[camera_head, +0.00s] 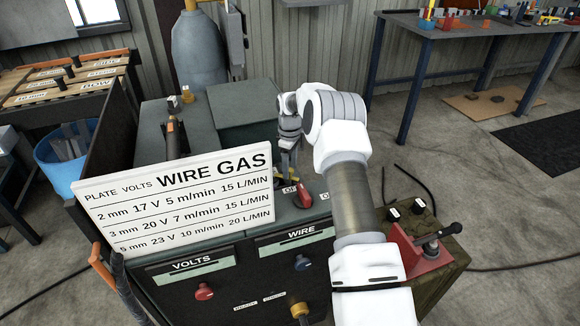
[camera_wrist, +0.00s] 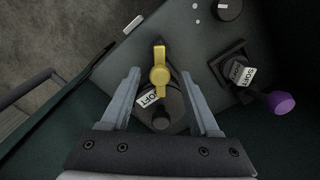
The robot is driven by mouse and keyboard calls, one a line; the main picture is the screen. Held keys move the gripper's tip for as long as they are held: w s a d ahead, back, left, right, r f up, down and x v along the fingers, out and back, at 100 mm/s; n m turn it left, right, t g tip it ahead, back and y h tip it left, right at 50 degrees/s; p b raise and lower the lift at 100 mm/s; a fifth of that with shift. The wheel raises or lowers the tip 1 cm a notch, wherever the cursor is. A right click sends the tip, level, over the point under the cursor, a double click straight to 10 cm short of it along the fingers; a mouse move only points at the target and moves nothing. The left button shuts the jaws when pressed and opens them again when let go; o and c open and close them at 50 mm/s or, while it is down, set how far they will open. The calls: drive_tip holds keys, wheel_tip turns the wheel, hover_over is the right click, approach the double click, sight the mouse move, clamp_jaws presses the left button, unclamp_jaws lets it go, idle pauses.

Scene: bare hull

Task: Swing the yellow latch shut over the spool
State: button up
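The yellow latch (camera_wrist: 160,72) shows in the wrist view as a small piece with a round middle and narrow ends, over a dark round part (camera_wrist: 161,114) with a "SOFT" label. I cannot tell whether that dark part is the spool. My gripper (camera_head: 288,172) points down behind the sign in the head view. In the wrist view its two fingers are spread, one on each side of the latch with gaps between. In the head view, only a bit of yellow (camera_head: 279,180) shows by the fingertips; the sign hides part of that spot.
A white "WIRE GAS" sign (camera_head: 180,205) stands at the machine's front. A red handle (camera_head: 303,198) is near my gripper. A purple-knobbed lever (camera_wrist: 282,103) and a black dial (camera_wrist: 229,9) are to the right in the wrist view. A red clamp (camera_head: 420,250) sits at right.

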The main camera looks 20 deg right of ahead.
wheel_tip(320, 180, up, 18)
drive_tip(key=p, duration=0.3)
drive_tip(key=shift+f, duration=0.25)
idle(0.3)
